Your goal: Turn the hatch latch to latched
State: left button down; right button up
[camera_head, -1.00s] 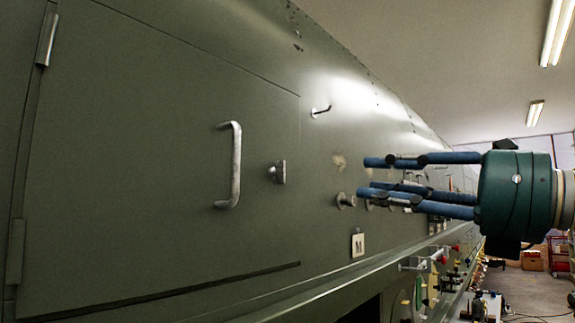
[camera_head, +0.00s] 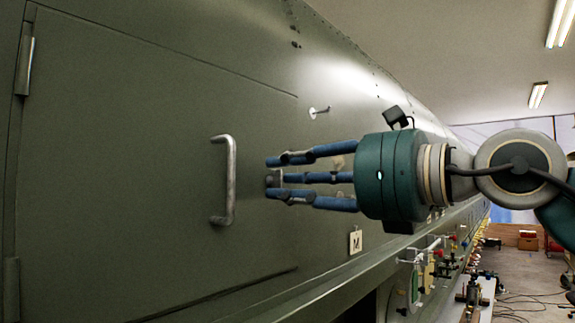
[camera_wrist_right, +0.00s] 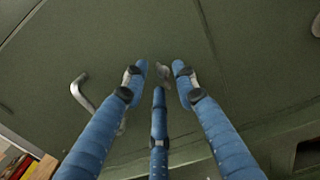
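The hatch (camera_head: 120,170) is a flat green panel in the fuselage side, its face flush with the skin. Its latch (camera_wrist_right: 163,71) is a small grey knob, seen between my fingertips in the right wrist view. In the head view the fingers mostly hide it, so its turn angle is hard to read. My right gripper (camera_head: 273,178) comes from the right with three blue fingers pointing at the hatch. The fingers are apart, with the tips around the latch; contact cannot be told. The right wrist view also shows the spread fingers (camera_wrist_right: 159,76). My left gripper is not in view.
A grey pull handle (camera_head: 230,180) stands out from the hatch just left of my fingertips. A small hook-like pin (camera_head: 319,112) sticks out above the fingers. A white card (camera_head: 355,241) and a ledge lie below; cluttered equipment stands at lower right.

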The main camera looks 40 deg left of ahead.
jog(key=shift+a, duration=0.15)
jog(key=shift+c, duration=0.3)
grip_shut()
